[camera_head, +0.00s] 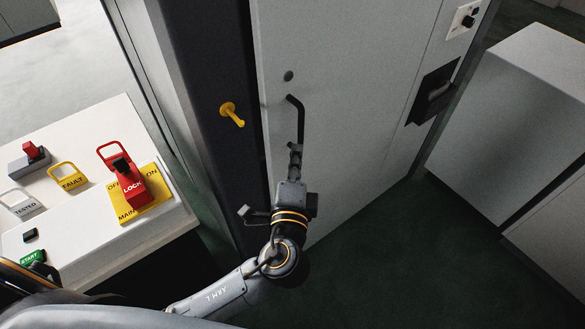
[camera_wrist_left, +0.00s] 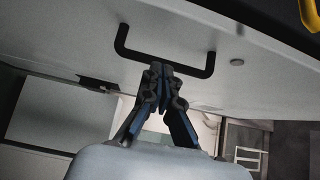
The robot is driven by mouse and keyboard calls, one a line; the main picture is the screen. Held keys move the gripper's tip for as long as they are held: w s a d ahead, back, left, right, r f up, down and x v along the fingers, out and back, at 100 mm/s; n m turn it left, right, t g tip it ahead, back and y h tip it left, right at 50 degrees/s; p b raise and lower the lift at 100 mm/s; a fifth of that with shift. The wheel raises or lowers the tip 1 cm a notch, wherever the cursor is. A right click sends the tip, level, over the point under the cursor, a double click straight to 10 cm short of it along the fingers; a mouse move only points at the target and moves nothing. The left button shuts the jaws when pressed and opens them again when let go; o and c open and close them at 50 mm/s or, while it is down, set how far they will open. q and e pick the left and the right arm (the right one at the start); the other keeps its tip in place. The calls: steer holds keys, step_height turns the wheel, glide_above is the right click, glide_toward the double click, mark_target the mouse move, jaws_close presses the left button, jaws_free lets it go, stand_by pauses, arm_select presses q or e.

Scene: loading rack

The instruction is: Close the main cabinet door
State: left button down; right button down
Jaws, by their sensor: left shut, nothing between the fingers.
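The main cabinet door (camera_head: 355,100) is a tall grey panel with a black bar handle (camera_head: 301,118) near its left edge. A dark strip of cabinet frame (camera_head: 205,60) with a yellow peg (camera_head: 232,115) stands left of that edge. I cannot tell whether the door is fully shut. My left gripper (camera_head: 295,148) is shut and empty at the lower end of the handle. In the left wrist view the shut fingertips (camera_wrist_left: 160,68) are in front of the middle of the handle (camera_wrist_left: 125,45); contact is unclear. My right gripper is out of view.
A white console (camera_head: 110,255) at the left carries a red lock (camera_head: 128,180) on a yellow plate, a yellow FAULT tag (camera_head: 68,177) and other switches. Grey cabinets (camera_head: 520,110) stand at the right. Dark floor (camera_head: 400,260) is clear before the door.

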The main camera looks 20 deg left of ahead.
mark_target(275, 135)
arm_select(q)
steer(key=w+a, duration=0.1)
steer(key=w+a+p, duration=0.1)
steer(key=w, duration=0.1)
steer(key=shift+w+a+r, duration=0.1)
steer(key=shift+a, duration=0.25)
steer(key=shift+w+a+p, duration=0.15)
steer(key=shift+a+p, duration=0.15)
steer(key=shift+p, duration=0.05)
steer(key=shift+a, duration=0.2)
steer(key=shift+w, duration=0.1)
steer(key=w+a, duration=0.2)
steer(key=shift+a, duration=0.35)
steer(key=shift+f, duration=0.25)
